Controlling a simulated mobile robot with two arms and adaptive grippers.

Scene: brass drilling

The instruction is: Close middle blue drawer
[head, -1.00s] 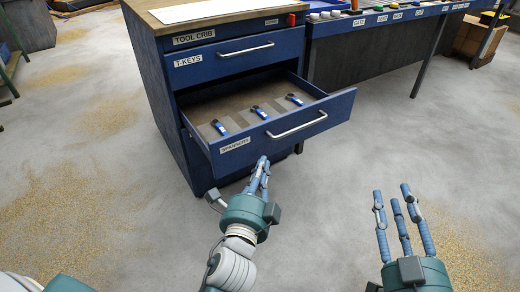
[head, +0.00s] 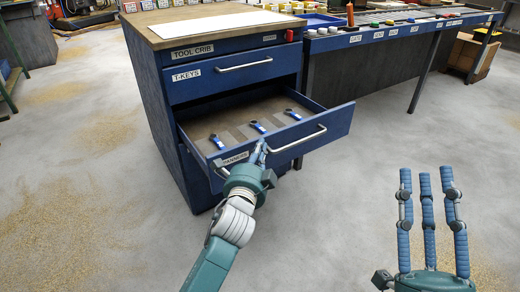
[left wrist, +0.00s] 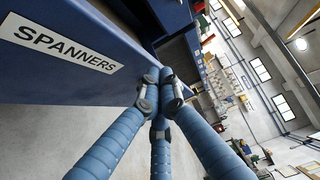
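The middle blue drawer, labelled SPANNERS, stands pulled out of the blue cabinet (head: 160,120); its front (head: 337,122) has a metal bar handle (head: 298,139). Several blue spanners, such as one in the middle (head: 256,127), lie inside it. My left gripper (head: 261,150) is at the drawer front, between the label and the handle, with its fingertips together. In the left wrist view, its fingertips (left wrist: 160,82) converge beside the drawer front (left wrist: 95,70); whether they touch it I cannot tell. My right gripper (head: 427,180) is open and empty, fingers upward, over the floor.
The T-KEYS drawer (head: 270,82) above is shut. A wooden top (head: 155,32) covers the cabinet. The floor in front is clear apart from scattered shavings (head: 60,195).

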